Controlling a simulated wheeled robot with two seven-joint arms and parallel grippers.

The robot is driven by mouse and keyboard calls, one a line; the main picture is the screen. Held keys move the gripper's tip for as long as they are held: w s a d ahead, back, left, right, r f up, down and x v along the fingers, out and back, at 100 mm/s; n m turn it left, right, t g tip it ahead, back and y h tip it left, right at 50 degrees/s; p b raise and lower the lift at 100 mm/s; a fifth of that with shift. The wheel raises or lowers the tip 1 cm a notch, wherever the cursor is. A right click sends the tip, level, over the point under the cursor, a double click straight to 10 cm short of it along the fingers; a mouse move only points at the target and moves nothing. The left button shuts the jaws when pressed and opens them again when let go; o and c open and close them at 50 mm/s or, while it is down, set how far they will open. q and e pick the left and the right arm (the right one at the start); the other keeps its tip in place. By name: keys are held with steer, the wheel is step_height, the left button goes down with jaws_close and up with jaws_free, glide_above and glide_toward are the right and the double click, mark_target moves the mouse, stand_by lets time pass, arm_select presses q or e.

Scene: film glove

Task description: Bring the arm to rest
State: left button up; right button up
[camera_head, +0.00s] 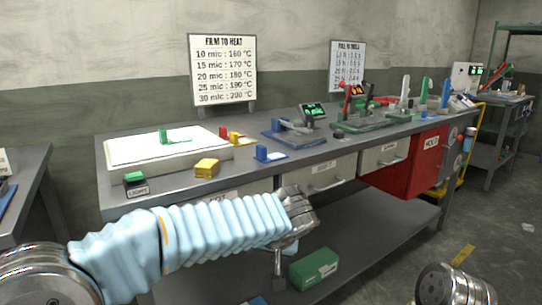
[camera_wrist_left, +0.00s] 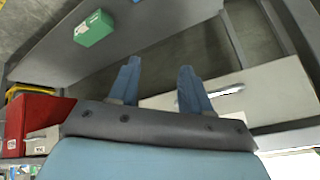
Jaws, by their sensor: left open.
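My left arm comes in from the left in the head view, wrapped in a pale blue ribbed sleeve. My left gripper (camera_head: 278,268) hangs in front of the workbench, below its top edge. In the left wrist view the two blue fingers of the left gripper (camera_wrist_left: 158,88) stand apart with nothing between them. Part of my right arm (camera_head: 452,288) shows at the lower right of the head view, but its gripper fingers are out of the picture.
The workbench (camera_head: 190,183) carries a white light panel (camera_head: 130,150), a yellow block (camera_head: 207,168) and several tools. A red cabinet (camera_head: 405,172) hangs under its right part. A green box (camera_head: 314,268) lies on the lower shelf.

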arm_select(q)
steer(key=s+a+f+m+g+h, duration=0.1)
steer(key=s+f+g+h, duration=0.25)
steer(key=f, duration=1.15)
steer(key=s+a+f+m+g+h, duration=0.1)
steer(key=s+f+g+h, duration=0.2)
steer(key=f, duration=1.2)
steer(key=s+a+f+n, duration=0.2)
steer(key=s+a+f, duration=0.1)
steer(key=s+f, duration=0.4)
steer(key=s+a+f+n, duration=0.2)
steer(key=s+a+f, duration=0.1)
steer(key=s+f, duration=0.3)
steer(key=shift+s+f+h, duration=0.35)
steer(key=shift+s+f, duration=0.05)
steer(key=shift+s, duration=0.45)
